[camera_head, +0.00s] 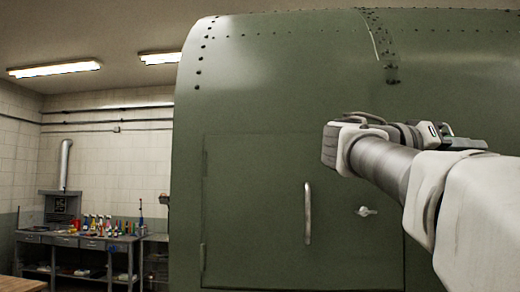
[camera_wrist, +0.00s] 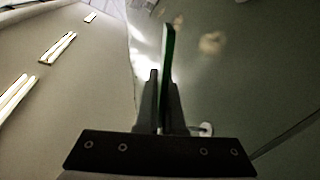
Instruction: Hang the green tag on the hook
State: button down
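In the wrist view the green tag (camera_wrist: 168,50) shows nearly edge-on as a thin dark-green strip. It stands up between the two dark fingers of my gripper (camera_wrist: 164,78), which are shut on it. Its lower part is hidden between the fingers. In the head view my arm reaches in from the right in front of the green fuselage, and the tag cannot be made out clearly. A small metal fitting (camera_head: 366,211) sticks out of the fuselage door; I cannot tell whether it is the hook. A small pale fitting (camera_wrist: 205,129) shows beside the right finger.
The green fuselage (camera_head: 270,85) fills the middle and right of the head view. Its door panel (camera_head: 250,220) has a vertical handle (camera_head: 307,213). A workbench (camera_head: 90,242) with bottles and tools stands at the far left. Ceiling lights (camera_wrist: 58,47) show in the wrist view.

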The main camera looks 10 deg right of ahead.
jog(key=shift+w+d+f, duration=0.15)
jog(key=shift+w+f, duration=0.1)
jog(key=shift+w, duration=0.4)
jog(key=shift+w+d+f, duration=0.2)
jog(key=shift+w+f, duration=0.05)
jog(key=shift+w, duration=0.45)
jog(key=shift+w+d+f, duration=0.15)
jog(key=shift+w+f, duration=0.1)
jog(key=shift+w, duration=0.4)
jog(key=c, duration=1)
grip_release()
jog(key=shift+o, duration=0.2)
jog(key=a+b, duration=0.2)
jog(key=a, duration=1.5)
jog(key=shift+s+a+b, duration=0.25)
jog(key=shift+b, duration=0.1)
